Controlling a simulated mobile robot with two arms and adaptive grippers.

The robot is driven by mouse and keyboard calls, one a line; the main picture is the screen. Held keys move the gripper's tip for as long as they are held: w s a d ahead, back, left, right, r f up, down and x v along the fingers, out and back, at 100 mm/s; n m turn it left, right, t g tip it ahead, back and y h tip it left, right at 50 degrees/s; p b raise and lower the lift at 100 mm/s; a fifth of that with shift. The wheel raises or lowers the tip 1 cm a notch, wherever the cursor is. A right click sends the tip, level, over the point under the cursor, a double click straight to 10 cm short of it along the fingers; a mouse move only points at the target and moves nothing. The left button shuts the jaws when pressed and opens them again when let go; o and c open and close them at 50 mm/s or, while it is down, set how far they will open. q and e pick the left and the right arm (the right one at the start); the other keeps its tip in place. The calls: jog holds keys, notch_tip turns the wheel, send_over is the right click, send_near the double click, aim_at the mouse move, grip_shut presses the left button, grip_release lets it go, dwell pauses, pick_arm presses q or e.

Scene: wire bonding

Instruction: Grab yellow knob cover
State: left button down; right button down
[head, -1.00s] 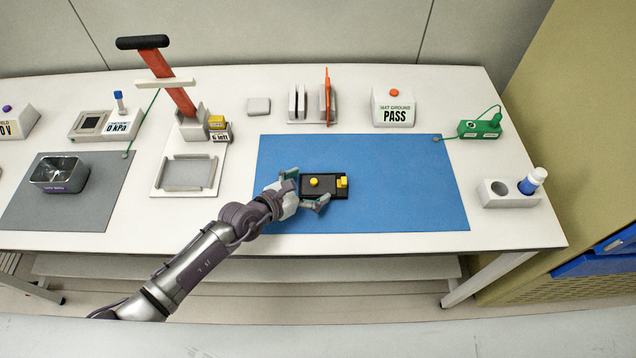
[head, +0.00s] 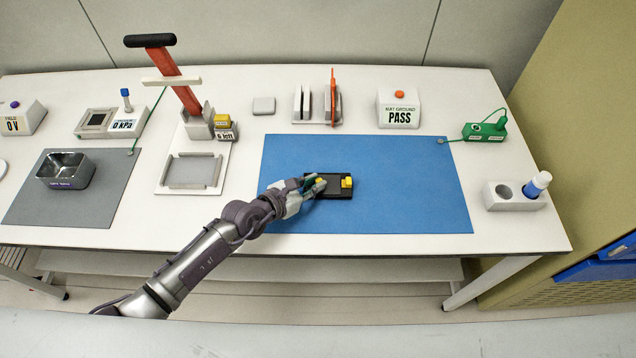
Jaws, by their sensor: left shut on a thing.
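The yellow knob cover (head: 320,182) is a small round yellow piece on the left part of a flat black box (head: 332,192), which lies on the blue mat (head: 400,185). A yellow block (head: 346,182) sits at the right end of the same box. My left gripper (head: 316,184) reaches in from the lower left and is shut on the yellow knob cover. Its fingers hide part of the cover and the box's left end. I cannot tell whether the cover is lifted off the box. My right gripper is out of view.
A red-handled press (head: 175,80) stands at the back left, with a framed plate (head: 193,172) before it. A holder with a bottle (head: 515,196) is at right. The mat's right side is clear.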

pick_arm(q)
jog(key=shift+s+f, duration=0.25)
jog(key=shift+f, duration=0.05)
